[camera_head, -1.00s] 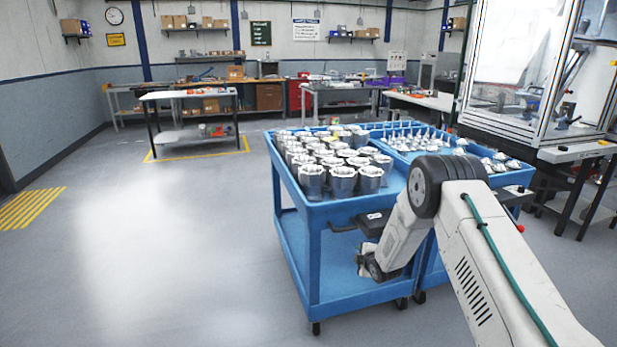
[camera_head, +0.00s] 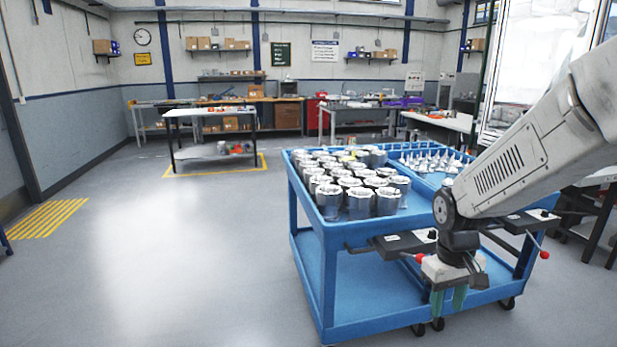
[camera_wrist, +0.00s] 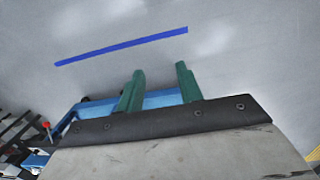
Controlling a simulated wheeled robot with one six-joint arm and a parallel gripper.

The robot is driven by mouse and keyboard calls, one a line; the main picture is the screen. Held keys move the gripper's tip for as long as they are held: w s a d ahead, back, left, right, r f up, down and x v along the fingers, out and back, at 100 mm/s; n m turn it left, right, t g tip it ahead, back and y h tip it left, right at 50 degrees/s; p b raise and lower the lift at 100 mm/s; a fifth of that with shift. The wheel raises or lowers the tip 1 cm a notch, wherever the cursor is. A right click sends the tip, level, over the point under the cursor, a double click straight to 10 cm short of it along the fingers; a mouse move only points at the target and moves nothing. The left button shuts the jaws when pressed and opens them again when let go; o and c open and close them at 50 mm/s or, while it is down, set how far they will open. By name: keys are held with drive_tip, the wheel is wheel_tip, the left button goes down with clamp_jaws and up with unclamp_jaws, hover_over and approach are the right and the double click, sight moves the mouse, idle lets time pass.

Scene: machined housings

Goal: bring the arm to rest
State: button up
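My gripper (camera_head: 449,302) hangs in front of the blue carts at the right of the head view, its green fingers pointing down. In the wrist view the two fingers of my gripper (camera_wrist: 160,88) stand apart with nothing between them, so it is open and empty. My arm comes in from the upper right of the head view and bends down at the wrist.
A blue cart (camera_head: 308,215) holds several metal housings (camera_head: 361,203). A second blue cart (camera_head: 424,185) beside it holds small pointed parts and is partly hidden by my arm. Dark handles with red knobs are close to my gripper. The floor to the left is clear.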

drive_tip(key=s+r+m, duration=0.1)
drive_tip(key=s+r, duration=0.3)
drive_tip(key=s, duration=0.3)
drive_tip(key=s+a+r+t, duration=0.1)
drive_tip(key=s+r, duration=0.3)
drive_tip(key=s, duration=0.4)
drive_tip(key=s+r+m+t, duration=0.1)
drive_tip(key=s+r, duration=0.4)
drive_tip(key=s, duration=0.2)
drive_tip(key=shift+s+a+m+y, duration=0.2)
drive_tip(key=shift+m+y, duration=0.1)
drive_tip(key=shift+r, duration=0.1)
